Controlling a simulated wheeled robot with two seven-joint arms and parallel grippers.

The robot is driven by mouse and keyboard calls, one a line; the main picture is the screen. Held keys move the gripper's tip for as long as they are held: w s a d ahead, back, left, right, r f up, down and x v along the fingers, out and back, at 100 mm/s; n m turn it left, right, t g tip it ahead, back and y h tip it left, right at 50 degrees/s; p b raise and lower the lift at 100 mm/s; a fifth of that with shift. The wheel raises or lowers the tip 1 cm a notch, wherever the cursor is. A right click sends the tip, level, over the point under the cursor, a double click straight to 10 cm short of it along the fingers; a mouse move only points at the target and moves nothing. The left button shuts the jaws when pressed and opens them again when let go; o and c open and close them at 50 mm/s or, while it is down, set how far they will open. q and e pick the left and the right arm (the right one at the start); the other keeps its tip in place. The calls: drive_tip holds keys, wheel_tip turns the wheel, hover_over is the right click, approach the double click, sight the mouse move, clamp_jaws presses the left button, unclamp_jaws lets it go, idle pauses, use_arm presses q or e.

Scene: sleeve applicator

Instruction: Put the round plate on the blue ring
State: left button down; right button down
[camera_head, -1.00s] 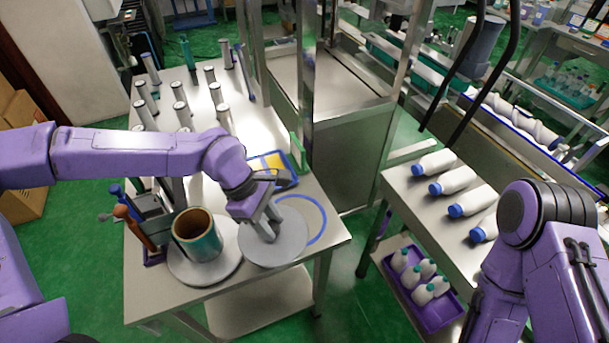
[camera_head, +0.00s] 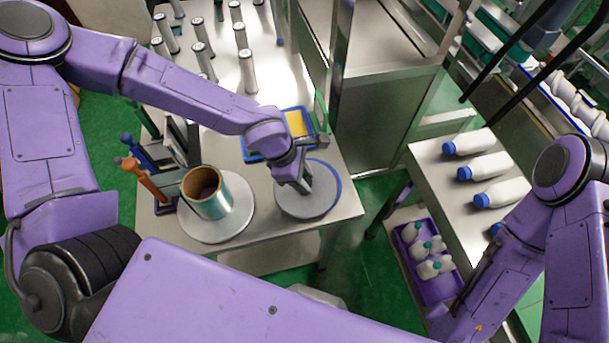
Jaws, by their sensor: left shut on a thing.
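The round plate (camera_head: 316,209) is a flat grey disc near the right front corner of the metal table. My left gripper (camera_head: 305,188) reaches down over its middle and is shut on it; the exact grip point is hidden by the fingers. The blue ring (camera_head: 336,181) is marked on the table top. The plate covers most of it, and a blue arc shows along the plate's upper right edge. I cannot tell whether the plate rests on the table or hovers just above it. My right arm is at the right, with its gripper out of view.
A teal roll (camera_head: 209,202) with a brown core stands on a round white base (camera_head: 240,222) left of the plate. A blue tray (camera_head: 253,149) with a yellow item lies behind. A tool holder stands at left. White bottles (camera_head: 492,165) lie on the right table.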

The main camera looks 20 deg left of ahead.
use_arm(q)
drive_tip(key=shift+w+f, duration=0.4)
drive_tip(key=shift+w, duration=0.45)
drive_tip(key=c, duration=1.2)
unclamp_jaws()
drive_tip(key=shift+w+f, duration=0.2)
drive_tip(key=shift+w, duration=0.3)
drive_tip(key=o, duration=0.4)
drive_tip(key=shift+o, duration=0.2)
drive_tip(key=shift+s+r, duration=0.35)
drive_tip(key=shift+s, duration=0.3)
drive_tip(key=shift+w+f, duration=0.15)
drive_tip(key=shift+w, duration=0.2)
drive_tip(key=shift+a+r, duration=0.1)
drive_tip(key=shift+r, duration=0.1)
drive_tip(key=p+v, duration=0.1)
drive_tip(key=v, duration=1)
drive_tip(key=shift+r, duration=0.35)
use_arm(e)
drive_tip(key=shift+w+r, duration=0.45)
drive_tip(key=shift+w, duration=0.15)
use_arm(q)
drive_tip(key=shift+a, duration=0.15)
